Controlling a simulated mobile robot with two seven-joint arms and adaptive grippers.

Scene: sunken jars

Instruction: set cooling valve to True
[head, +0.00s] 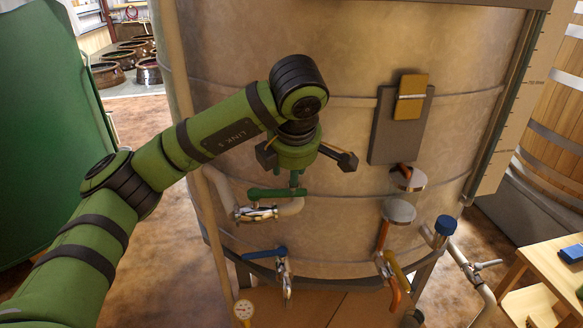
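My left gripper (306,158) is in front of the steel tank, its two dark fingers spread wide apart with nothing seen between them. Just below it is a green-handled valve (277,193) on a pipe at the tank's side, its handle lying roughly level. Other valves are a blue-handled one (265,253) lower down, and orange (395,297) and yellow (398,274) handles at lower right. No label shows which one is the cooling valve. Whether the gripper touches the green handle cannot be told. My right gripper is not in view.
The large tank (350,60) fills the middle. A grey panel with a tan plate (410,97) and round metal discs (399,211) stick out at right. A dial gauge (243,310) is low down. A wooden table (545,265) stands at right, a green surface (45,130) at left.

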